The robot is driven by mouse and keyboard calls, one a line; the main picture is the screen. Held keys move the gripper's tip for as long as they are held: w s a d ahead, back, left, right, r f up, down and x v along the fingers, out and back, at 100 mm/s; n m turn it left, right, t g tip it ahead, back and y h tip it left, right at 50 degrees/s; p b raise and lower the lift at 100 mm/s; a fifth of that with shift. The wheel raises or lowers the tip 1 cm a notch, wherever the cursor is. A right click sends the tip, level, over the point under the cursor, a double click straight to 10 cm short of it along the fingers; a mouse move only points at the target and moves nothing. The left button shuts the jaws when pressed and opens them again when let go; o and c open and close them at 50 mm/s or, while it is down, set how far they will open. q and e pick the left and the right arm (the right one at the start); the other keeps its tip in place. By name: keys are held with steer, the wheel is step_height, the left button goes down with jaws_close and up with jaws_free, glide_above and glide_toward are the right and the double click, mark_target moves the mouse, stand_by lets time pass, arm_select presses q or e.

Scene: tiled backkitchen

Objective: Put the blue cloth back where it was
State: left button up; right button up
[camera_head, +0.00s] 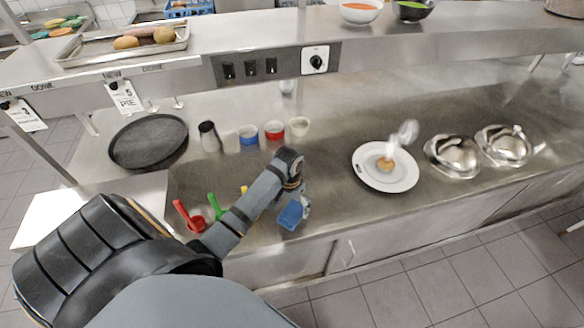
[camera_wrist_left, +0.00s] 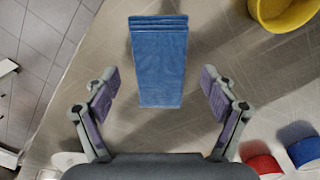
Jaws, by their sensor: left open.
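The blue cloth (camera_head: 291,214) lies folded on the steel counter near its front edge, in the middle of the head view. My left gripper (camera_head: 301,200) is right at the cloth and partly hides it. In the left wrist view the cloth (camera_wrist_left: 158,62) shows its folded layers at the top, and its near end reaches between the two spread fingers. My left gripper (camera_wrist_left: 160,98) is open, with a gap on each side of the cloth. I cannot tell the height between fingers and cloth. My right gripper is not in view.
Red (camera_head: 188,215) and green (camera_head: 216,206) handled utensils lie left of the cloth. Behind stand small cups (camera_head: 274,130), a dark shaker (camera_head: 209,137) and a black round tray (camera_head: 148,141). A white plate (camera_head: 368,176) and metal domes (camera_head: 453,156) are right. Counter between cloth and plate is clear.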

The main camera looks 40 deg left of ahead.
mark_target(291, 210)
arm_select(q)
steer(key=r, duration=0.6)
steer(key=shift+a+r+b, duration=0.25)
steer(key=shift+b, duration=0.15)
step_height(291, 210, up, 4)
steer(key=shift+s+f+p, duration=0.1)
steer(key=shift+p, duration=0.6)
steer(key=shift+f, duration=0.15)
